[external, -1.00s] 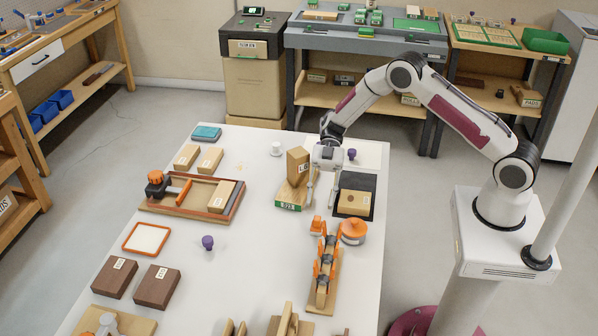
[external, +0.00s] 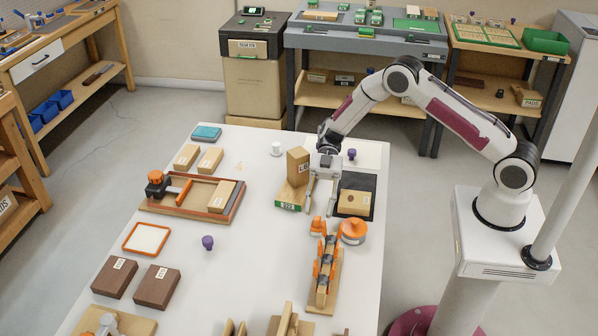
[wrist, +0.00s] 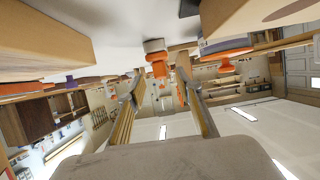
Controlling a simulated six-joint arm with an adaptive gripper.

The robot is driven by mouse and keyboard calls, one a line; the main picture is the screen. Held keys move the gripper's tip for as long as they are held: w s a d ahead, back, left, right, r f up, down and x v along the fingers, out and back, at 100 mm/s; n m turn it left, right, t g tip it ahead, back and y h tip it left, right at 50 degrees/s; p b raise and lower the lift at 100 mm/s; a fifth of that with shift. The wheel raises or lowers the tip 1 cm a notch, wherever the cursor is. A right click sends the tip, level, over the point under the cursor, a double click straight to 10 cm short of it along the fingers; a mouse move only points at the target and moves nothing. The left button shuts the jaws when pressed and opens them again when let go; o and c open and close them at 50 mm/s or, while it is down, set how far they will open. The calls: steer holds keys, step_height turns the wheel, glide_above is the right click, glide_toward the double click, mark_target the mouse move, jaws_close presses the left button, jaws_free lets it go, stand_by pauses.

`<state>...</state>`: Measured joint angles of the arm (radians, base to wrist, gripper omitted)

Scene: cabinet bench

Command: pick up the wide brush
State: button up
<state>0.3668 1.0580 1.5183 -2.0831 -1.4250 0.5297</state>
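No object is clearly recognisable as a wide brush. A small orange piece (external: 317,225) stands on the white table, just on the near side of my gripper, and may be it. In the wrist view an orange piece with a pale grey base (wrist: 157,62), probably the same one, shows beyond and between my fingertips. The orange piece is apart from the fingers.
A round orange-topped object (external: 354,229) stands close to the right of the orange piece. A wooden rack with orange clamps (external: 323,275) is on the near side. A tall wooden block (external: 298,165) stands left of my gripper. The table's middle left is mostly clear around a purple knob (external: 207,242).

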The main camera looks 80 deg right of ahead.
mark_target(318, 216)
steer(key=shift+a+f, duration=0.1)
steer(key=shift+x, duration=2.45)
steer(key=c, duration=0.9)
